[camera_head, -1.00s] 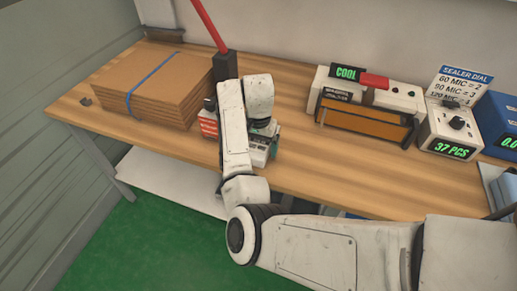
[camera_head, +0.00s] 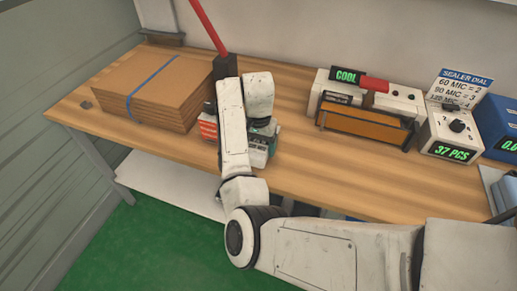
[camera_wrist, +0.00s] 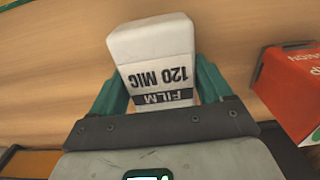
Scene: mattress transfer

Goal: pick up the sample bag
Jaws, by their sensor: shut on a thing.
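The sample bag (camera_wrist: 152,45) is a white, rounded block-like pouch with a dark-banded label reading "FILM 120 MIC", upside down in the wrist view. My gripper (camera_wrist: 162,82) has its two teal fingers on either side of the bag and is shut on it. The wood tabletop shows behind the bag; I cannot tell whether the bag touches it. In the head view my gripper (camera_head: 262,138) is low over the table, partly behind my arm, and the bag is mostly hidden.
A red-and-white box (camera_wrist: 288,92) lies close beside the bag; it also shows in the head view (camera_head: 208,127). Strapped cardboard (camera_head: 158,88) is at left, the sealer (camera_head: 365,122) and dial box (camera_head: 450,135) at right. The table front between is clear.

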